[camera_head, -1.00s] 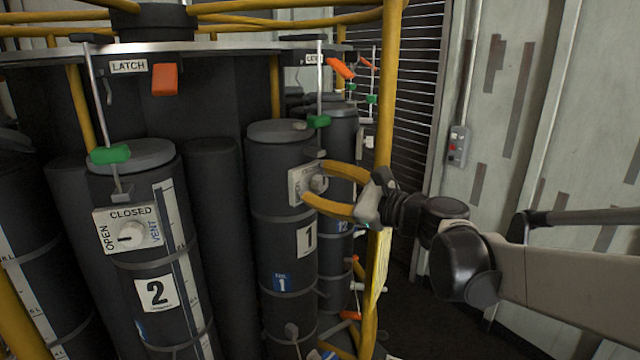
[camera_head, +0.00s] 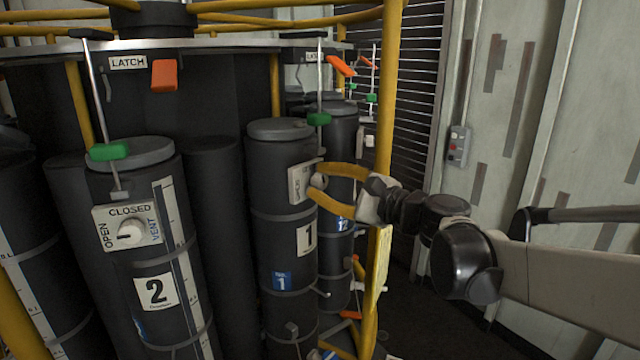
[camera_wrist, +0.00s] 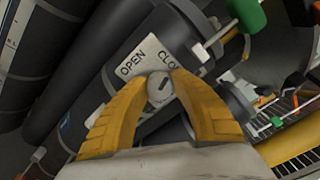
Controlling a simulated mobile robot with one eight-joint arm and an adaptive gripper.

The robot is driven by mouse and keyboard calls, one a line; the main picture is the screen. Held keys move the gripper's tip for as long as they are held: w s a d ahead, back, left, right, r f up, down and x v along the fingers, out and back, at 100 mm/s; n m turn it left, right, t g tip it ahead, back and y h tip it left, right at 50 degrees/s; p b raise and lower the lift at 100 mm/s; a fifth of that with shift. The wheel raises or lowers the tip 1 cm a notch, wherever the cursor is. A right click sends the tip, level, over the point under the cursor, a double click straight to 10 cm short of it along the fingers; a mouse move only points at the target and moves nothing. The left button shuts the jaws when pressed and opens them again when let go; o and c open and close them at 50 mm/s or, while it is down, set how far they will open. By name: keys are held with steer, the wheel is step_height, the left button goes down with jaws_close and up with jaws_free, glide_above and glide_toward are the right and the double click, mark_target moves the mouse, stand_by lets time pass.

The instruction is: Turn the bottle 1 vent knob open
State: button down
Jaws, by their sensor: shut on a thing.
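Bottle 1 (camera_head: 272,225) is a dark upright cylinder with a white "1" label. Its vent plate (camera_head: 299,184) is near the top, seen at a steep angle in the head view. My gripper (camera_head: 318,184) has come in from the right, its yellow fingers at the plate. In the wrist view the round light knob (camera_wrist: 160,88) lies between the two fingertips of my gripper (camera_wrist: 162,78), which is shut on it. The plate (camera_wrist: 148,56) reads "OPEN" and part of "CLOSED". The knob's pointer is too small to read.
Bottle 2 (camera_head: 140,262) stands at left with its own vent knob (camera_head: 130,232) and a green-tipped lever (camera_head: 110,151). Bottle 12 (camera_head: 337,150) is behind bottle 1.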

steer(key=n, duration=0.7)
steer(key=shift+b, duration=0.4)
steer(key=n, duration=0.7)
steer(key=c, duration=1.1)
jaws_free()
steer(key=shift+o, duration=0.2)
steer(key=v, duration=1.2)
steer(key=shift+b, duration=0.3)
